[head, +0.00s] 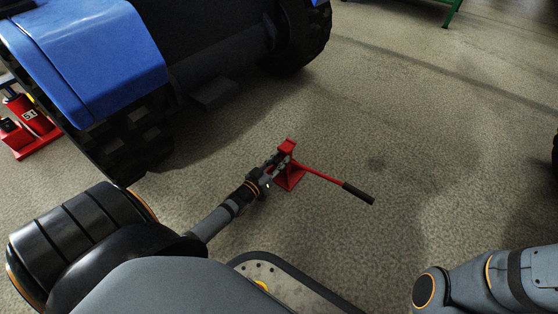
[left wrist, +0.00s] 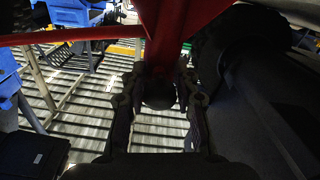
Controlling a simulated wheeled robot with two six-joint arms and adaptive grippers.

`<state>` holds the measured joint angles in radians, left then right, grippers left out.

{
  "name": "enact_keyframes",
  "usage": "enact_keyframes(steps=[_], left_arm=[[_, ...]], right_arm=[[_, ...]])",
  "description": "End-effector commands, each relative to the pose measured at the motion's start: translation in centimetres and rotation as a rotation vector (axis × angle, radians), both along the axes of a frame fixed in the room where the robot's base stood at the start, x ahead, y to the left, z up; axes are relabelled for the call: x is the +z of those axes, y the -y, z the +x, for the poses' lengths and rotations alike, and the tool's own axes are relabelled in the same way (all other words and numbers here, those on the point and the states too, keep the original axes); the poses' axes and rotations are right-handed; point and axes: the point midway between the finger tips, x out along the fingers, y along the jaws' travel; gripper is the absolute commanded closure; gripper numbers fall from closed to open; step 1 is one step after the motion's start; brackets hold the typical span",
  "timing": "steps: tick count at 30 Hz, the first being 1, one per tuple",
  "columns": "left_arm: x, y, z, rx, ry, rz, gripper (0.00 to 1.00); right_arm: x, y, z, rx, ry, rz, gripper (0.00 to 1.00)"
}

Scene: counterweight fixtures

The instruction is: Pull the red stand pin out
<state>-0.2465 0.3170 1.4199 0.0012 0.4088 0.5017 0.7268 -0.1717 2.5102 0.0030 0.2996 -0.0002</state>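A red stand (head: 291,178) stands on the floor near the middle of the head view. It also fills the top centre of the left wrist view (left wrist: 180,25). A dark rounded knob (left wrist: 158,92), perhaps the end of the stand pin, shows below the red body. My left gripper (head: 274,168) is at the stand's left side. In the left wrist view its two fingers (left wrist: 160,80) are spread on either side of the knob, with what looks like a gap; contact is too dark to tell. My right arm shows at the lower right, its gripper out of view.
A red bar (head: 320,175) with a black grip (head: 358,193) sticks out from the stand to the right. The floor right of the stand is clear.

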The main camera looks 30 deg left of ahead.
Motion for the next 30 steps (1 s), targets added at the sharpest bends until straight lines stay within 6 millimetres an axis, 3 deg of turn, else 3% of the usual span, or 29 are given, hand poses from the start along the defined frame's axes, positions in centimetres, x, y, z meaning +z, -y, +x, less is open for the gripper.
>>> enact_keyframes(steps=[1,4,13,19,29,30], left_arm=[[0.0,0.0,0.0,0.0,0.0,-0.001,0.87],[0.0,0.0,0.0,0.0,0.001,-0.001,1.0],[0.2,0.0,-0.2,0.0,0.0,-0.002,1.0],[0.4,-0.2,-2.9,0.001,-0.002,-0.003,1.0],[0.0,-0.2,-3.3,0.0,0.002,-0.001,1.0],[0.0,-0.2,-3.3,0.0,0.002,-0.001,0.76]], right_arm=[[0.0,0.0,0.0,0.0,0.0,0.0,0.6],[0.0,0.0,0.0,0.0,0.0,0.0,0.6],[0.3,0.0,0.0,0.0,-0.001,0.0,0.6],[2.7,0.0,0.1,0.003,-0.003,0.0,0.6],[2.6,0.0,0.0,0.003,-0.001,0.0,0.6],[2.5,0.0,0.0,0.003,-0.001,0.0,0.6]])
